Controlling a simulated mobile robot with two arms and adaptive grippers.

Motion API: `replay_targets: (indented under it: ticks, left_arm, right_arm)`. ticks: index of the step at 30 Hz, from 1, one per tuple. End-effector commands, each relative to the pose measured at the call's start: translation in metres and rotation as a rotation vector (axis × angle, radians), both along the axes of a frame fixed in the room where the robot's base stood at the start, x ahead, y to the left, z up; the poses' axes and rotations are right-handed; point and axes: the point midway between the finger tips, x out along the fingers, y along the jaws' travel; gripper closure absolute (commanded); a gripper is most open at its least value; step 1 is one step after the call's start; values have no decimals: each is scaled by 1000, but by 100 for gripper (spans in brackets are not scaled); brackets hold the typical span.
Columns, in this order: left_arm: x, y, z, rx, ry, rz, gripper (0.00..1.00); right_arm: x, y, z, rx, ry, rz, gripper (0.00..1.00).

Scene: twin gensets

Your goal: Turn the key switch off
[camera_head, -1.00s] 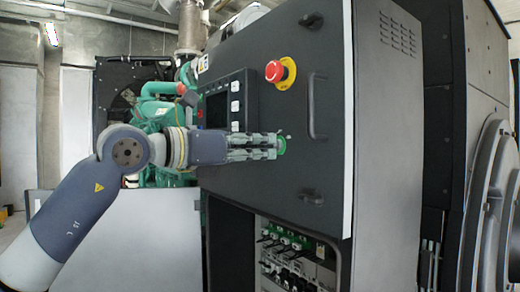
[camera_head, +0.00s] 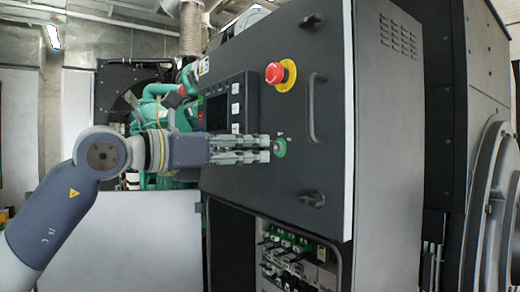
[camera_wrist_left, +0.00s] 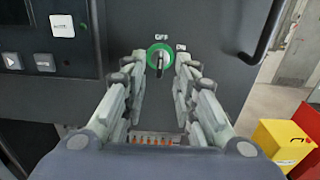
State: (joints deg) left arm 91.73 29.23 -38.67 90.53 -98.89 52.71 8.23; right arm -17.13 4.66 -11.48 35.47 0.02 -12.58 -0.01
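The key switch (camera_head: 280,147) is a round green plate on the dark control panel door, below the red emergency stop button. In the left wrist view the key switch (camera_wrist_left: 160,57) shows a dark key standing roughly upright, with an "OFF" label above it and a second label at its upper right. My left gripper (camera_head: 268,149) is just to the left of the switch in the head view. In the left wrist view its fingers (camera_wrist_left: 157,75) are apart, on either side of the key and short of the plate, with nothing between them. My right gripper is not in view.
The red emergency stop button (camera_head: 275,73) on its yellow plate sits above the switch. A door handle (camera_head: 315,108) stands out to the right. A display panel (camera_head: 222,107) is at the left. A yellow box (camera_wrist_left: 283,141) stands on the floor at lower right.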

Motion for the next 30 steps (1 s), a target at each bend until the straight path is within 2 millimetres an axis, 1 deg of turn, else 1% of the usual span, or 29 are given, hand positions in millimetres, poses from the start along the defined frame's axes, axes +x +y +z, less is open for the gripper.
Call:
replay_targets:
  ticks: [1,6,9,12,18,30]
  left_arm:
    - [-6,11,0,0,-1,4,73]
    - [-27,41,0,0,0,4,73]
    - [-38,55,0,-1,1,4,73]
    - [-46,65,0,-1,1,2,73]
    - [-52,72,-1,0,1,0,73]
    - [-52,72,-1,-2,4,-1,73]
  right_arm:
    - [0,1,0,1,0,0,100]
    - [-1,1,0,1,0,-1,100]
    - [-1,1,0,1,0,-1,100]
    - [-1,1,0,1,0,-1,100]
    - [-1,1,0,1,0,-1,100]
    - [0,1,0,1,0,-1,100]
